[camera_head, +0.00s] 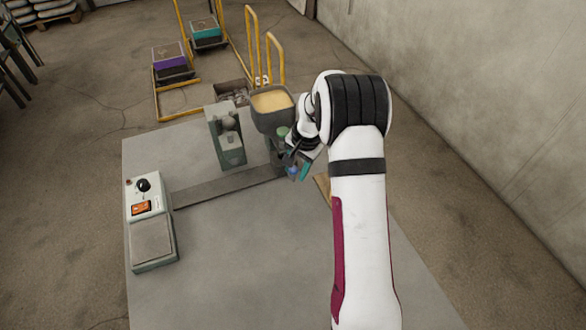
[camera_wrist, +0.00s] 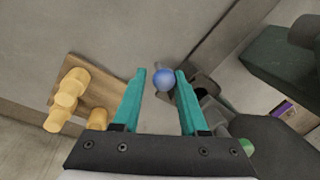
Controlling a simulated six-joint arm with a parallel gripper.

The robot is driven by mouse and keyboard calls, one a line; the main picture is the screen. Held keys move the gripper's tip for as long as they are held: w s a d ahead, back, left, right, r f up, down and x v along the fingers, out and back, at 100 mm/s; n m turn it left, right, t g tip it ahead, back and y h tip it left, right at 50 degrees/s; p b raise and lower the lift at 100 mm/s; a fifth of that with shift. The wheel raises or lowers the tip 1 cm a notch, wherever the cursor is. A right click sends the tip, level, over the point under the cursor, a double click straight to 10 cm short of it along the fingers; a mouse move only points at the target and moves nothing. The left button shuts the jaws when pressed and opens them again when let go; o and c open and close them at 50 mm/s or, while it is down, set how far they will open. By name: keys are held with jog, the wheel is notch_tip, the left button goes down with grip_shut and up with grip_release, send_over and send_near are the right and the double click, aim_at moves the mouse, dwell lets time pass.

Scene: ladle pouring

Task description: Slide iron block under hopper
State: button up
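My gripper (camera_wrist: 160,76) has two teal fingers, which stand apart. A blue ball knob (camera_wrist: 163,79) shows between the fingertips in the wrist view, with a gap on each side. The knob (camera_head: 293,171) also shows at the fingertips in the head view. In the wrist view it sits by a grey metal piece (camera_wrist: 204,84), partly hidden by the right finger; I cannot tell whether this is the iron block. The hopper (camera_head: 272,115), filled with pale yellow material, stands just left of my wrist in the head view. The space beneath it is partly hidden.
A dark strip (camera_head: 225,187) crosses the table (camera_head: 250,255). A grey-green upright stand (camera_head: 226,140) is left of the hopper. A control box (camera_head: 150,235) with a knob and orange switch sits at left. A wooden board (camera_wrist: 100,97) with yellow pegs lies left of my gripper in the wrist view.

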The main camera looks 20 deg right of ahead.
jog(key=o, duration=0.3)
jog(key=shift+a, duration=0.1)
jog(key=r, duration=0.5)
jog(key=s+d+r, duration=0.1)
jog(key=r, duration=0.4)
jog(key=s+r, duration=0.1)
jog(key=r, duration=0.4)
jog(key=shift+s+d+r, duration=0.25)
jog(key=shift+d, duration=0.1)
jog(key=s+a+r+n+g, duration=0.1)
jog(key=s+a+r+n, duration=0.1)
jog(key=s+a, duration=0.55)
jog(key=s+a+r+n, duration=0.1)
jog(key=s+a+r, duration=0.3)
jog(key=s, duration=0.6)
jog(key=s+a+f+n, duration=0.1)
jog(key=s, duration=0.3)
jog(key=s+a+f+n, duration=0.1)
jog(key=s+a+f, duration=0.1)
jog(key=s, duration=0.3)
jog(key=s+a+f+g, duration=0.1)
jog(key=s+a+f, duration=0.1)
jog(key=s, duration=0.3)
jog(key=shift+s+a+n+y, duration=0.1)
jog(key=shift+s+n+y, duration=0.05)
jog(key=shift+n+y, duration=0.2)
